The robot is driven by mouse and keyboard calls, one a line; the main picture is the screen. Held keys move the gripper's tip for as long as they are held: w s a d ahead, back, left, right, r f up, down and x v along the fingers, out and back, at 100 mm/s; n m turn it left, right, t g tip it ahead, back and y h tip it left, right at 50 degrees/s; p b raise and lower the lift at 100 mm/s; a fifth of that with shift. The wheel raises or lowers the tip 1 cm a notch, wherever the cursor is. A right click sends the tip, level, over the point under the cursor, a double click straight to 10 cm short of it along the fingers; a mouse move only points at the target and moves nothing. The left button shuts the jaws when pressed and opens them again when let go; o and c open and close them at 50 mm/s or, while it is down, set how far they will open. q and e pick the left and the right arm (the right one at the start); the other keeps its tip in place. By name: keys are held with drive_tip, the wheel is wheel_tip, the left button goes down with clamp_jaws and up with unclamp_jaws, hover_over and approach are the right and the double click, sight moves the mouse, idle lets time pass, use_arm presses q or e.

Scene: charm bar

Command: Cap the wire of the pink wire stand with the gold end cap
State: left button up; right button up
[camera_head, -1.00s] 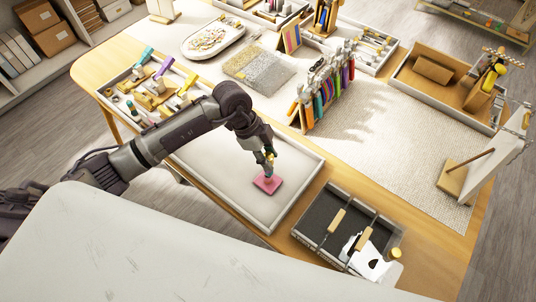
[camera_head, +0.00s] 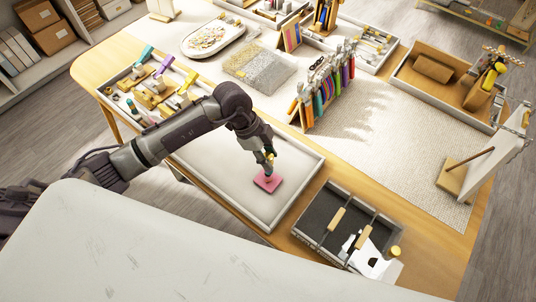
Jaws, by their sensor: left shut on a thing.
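The pink base (camera_head: 268,183) of the wire stand sits on the pale floor of a shallow grey-rimmed tray (camera_head: 268,220). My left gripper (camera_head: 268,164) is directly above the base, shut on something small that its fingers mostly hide. A small gold spot shows at the fingertips, and I cannot tell whether it is the end cap. The stand's wire is hidden or too thin to make out. Whether the held thing touches the wire cannot be seen. My right gripper is not in view.
A dark tool tray (camera_head: 318,215) with wooden-handled tools stands to the right. Behind is a rack of colourful upright items (camera_head: 320,92). Wooden stands with coloured parts (camera_head: 155,90) sit at the tray's far left. The pale tray floor around the pink base is clear.

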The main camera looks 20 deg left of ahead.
use_arm(q)
drive_tip(key=o, duration=1.1)
drive_tip(key=v, duration=1.2)
